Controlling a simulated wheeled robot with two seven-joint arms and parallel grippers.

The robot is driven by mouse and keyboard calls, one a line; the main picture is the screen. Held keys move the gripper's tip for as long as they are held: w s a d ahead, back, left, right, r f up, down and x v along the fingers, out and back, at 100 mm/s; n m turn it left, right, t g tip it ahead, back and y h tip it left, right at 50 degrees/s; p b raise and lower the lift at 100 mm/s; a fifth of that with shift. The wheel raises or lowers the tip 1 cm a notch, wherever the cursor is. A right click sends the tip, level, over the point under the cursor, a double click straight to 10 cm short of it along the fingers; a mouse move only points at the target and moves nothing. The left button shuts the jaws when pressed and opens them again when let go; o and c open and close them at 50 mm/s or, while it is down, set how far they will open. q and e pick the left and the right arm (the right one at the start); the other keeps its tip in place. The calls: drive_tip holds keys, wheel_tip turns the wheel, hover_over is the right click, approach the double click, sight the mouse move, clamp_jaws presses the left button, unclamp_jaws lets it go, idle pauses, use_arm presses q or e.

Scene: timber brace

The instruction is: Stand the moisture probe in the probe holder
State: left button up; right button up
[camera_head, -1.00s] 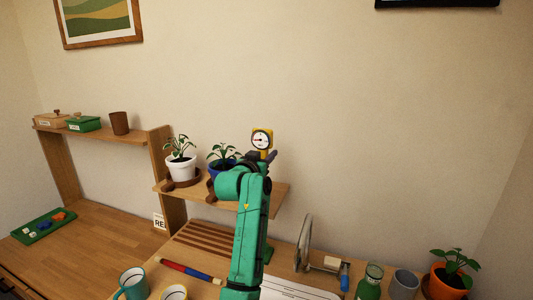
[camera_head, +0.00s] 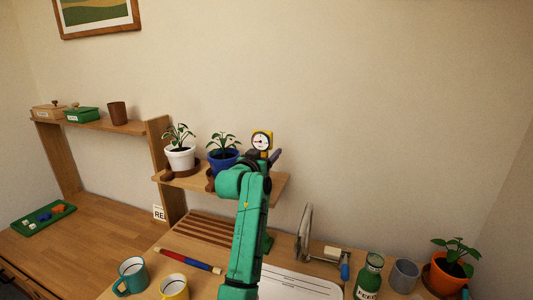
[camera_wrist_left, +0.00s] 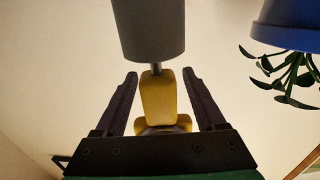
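The moisture probe (camera_head: 262,141) has a yellow head with a round white dial and shows above the wall shelf, to the right of the blue pot. In the left wrist view its yellow body (camera_wrist_left: 158,100) lies between my left gripper's fingers, with a gap on both sides. Its thin metal stem runs into the end of a grey cylinder (camera_wrist_left: 148,28), which looks like the probe holder. How deep the stem sits is hidden. My left gripper (camera_wrist_left: 160,76) is open around the probe. In the head view my arm hides the holder. My right gripper is in neither view.
The blue pot (camera_head: 222,162) with a plant stands close left of my gripper, and a white pot (camera_head: 180,158) beyond it on the shelf (camera_head: 275,188). Below are mugs (camera_head: 132,275), a red-blue rod (camera_head: 188,260), a green bottle (camera_head: 369,277) and a grey cup (camera_head: 404,275).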

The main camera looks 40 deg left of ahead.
use_arm(q)
drive_tip(key=shift+s+d+f+b, duration=0.15)
drive_tip(key=shift+s+b, duration=0.2)
drive_tip(key=shift+s, duration=0.2)
drive_tip(key=b+v, duration=0.3)
drive_tip(key=v, duration=1)
drive_tip(key=shift+s+b, duration=0.25)
drive_tip(key=shift+b, duration=0.15)
drive_tip(key=b+v, duration=0.9)
drive_tip(key=b, duration=0.4)
